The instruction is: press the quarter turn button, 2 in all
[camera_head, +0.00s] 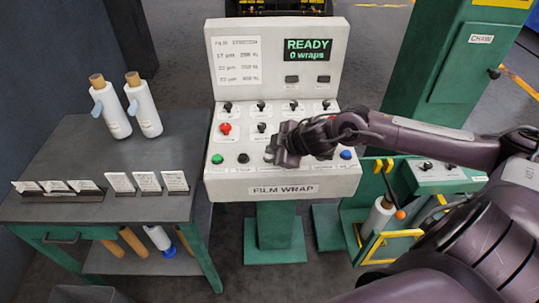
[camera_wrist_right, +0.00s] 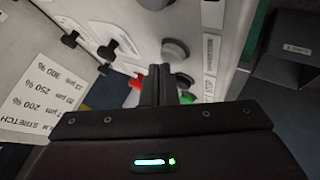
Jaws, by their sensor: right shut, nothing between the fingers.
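The film wrap console (camera_head: 224,185) stands in the middle of the head view, with a row of push buttons along its front edge. A green button (camera_head: 217,159) and a black button (camera_head: 243,158) show left of my right gripper, and a blue button (camera_head: 346,155) shows to the right. The labels are too small to read, so I cannot tell which is the quarter turn button. My right gripper (camera_head: 276,157) is shut and empty, low over the front row. In the wrist view its fingers (camera_wrist_right: 162,85) are together, close to a grey button (camera_wrist_right: 175,50). I cannot tell whether they touch it.
The console display (camera_head: 307,50) reads READY, 0 wraps. Knobs and a red button (camera_head: 225,129) sit behind the front row. A green machine column (camera_head: 440,70) stands right, with a film roll (camera_head: 378,216) below.

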